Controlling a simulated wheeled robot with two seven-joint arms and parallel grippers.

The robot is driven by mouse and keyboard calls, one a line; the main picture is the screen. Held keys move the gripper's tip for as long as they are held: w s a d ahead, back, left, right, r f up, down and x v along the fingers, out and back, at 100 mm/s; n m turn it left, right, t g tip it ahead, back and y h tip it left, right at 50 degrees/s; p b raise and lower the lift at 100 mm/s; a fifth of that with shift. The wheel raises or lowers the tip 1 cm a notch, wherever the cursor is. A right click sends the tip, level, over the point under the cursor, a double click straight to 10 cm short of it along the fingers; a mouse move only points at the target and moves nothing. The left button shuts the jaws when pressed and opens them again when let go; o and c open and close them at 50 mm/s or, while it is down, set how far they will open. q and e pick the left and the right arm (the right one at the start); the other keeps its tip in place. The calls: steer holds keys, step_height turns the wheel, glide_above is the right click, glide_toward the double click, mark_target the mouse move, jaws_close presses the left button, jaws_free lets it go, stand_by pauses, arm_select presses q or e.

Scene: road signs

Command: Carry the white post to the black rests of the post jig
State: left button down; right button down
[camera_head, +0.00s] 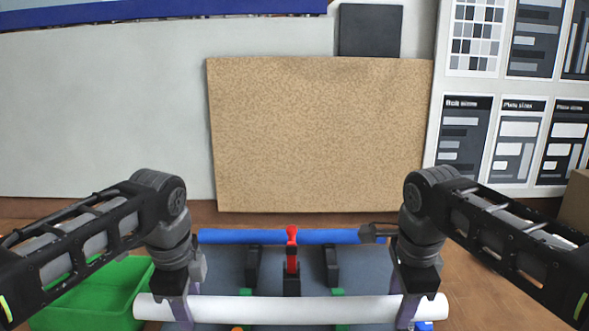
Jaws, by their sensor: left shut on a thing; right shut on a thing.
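The white post (290,309) lies level across the bottom of the view. My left gripper (180,308) is shut on it near its left end, and my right gripper (406,310) is shut on it near its right end. Beyond the post is the post jig, with black rests (252,266) on a blue-grey surface; a second black rest (331,266) stands to the right. Between them is a red clamp-like part (292,256) on a black base. The post hides the nearer part of the jig. I cannot tell the post's height above the surface.
A blue bar (245,237) runs behind the rests. A green bin (100,298) sits at the left, partly behind my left arm. Small green pieces (338,293) show near the post. A tan board (320,135) leans at the back wall, and a cardboard box (577,203) is at the right edge.

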stand_by(0.7)
